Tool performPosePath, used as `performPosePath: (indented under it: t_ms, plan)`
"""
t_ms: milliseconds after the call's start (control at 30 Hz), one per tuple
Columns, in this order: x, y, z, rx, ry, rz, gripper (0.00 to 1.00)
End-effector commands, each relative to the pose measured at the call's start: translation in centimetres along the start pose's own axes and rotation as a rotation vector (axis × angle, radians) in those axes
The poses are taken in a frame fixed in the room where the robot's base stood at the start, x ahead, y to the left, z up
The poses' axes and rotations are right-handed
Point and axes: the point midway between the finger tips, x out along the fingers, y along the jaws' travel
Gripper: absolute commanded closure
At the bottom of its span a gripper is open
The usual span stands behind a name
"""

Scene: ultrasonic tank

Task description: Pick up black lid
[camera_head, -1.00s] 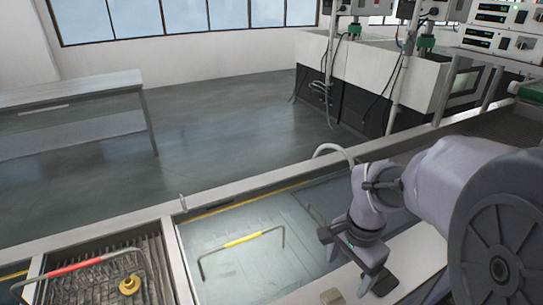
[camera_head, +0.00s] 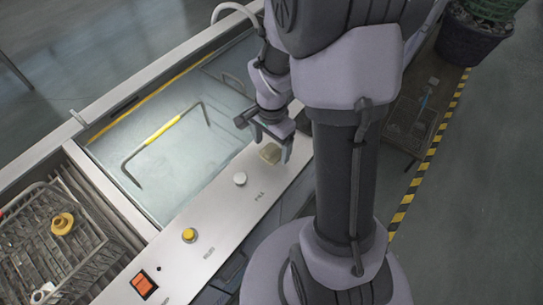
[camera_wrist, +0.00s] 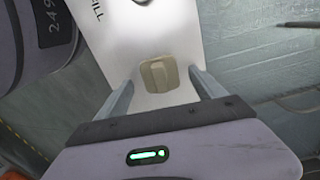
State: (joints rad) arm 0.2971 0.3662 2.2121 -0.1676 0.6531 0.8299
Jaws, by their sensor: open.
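I cannot make out a black lid for certain in either view. My gripper (camera_head: 268,140) is open above the control panel (camera_head: 215,215) along the tank's edge. In the wrist view, my gripper (camera_wrist: 160,82) has its two fingers spread, one on each side of a beige knob (camera_wrist: 158,73); I cannot tell whether they touch it. The same knob (camera_head: 270,153) shows by the fingers in the head view. The tank (camera_head: 165,185) has a pale grey surface with a bent bar handle with a yellow grip (camera_head: 162,130). My arm hides the tank's right end.
A wire basket (camera_head: 75,250) holding a yellow part (camera_head: 62,223) stands at the lower left. The panel has a white button (camera_head: 240,179), a yellow button (camera_head: 189,235) and a red switch (camera_head: 143,284). A plant pot (camera_head: 478,38) stands at the upper right.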

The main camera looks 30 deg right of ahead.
Motion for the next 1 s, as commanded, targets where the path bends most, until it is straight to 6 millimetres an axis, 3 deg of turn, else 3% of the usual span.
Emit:
performPosePath:
  t_ms: [67,267,667,1000]
  plan:
    - [1.67,0.08,0.02,0.000,-0.001,0.002,0.21]
    - [1.40,0.03,-0.02,0.000,0.000,0.000,0.23]
    - [1.38,0.03,-0.02,0.000,0.000,0.000,1.00]
    - [0.92,0.01,-0.03,0.000,0.000,0.000,1.00]
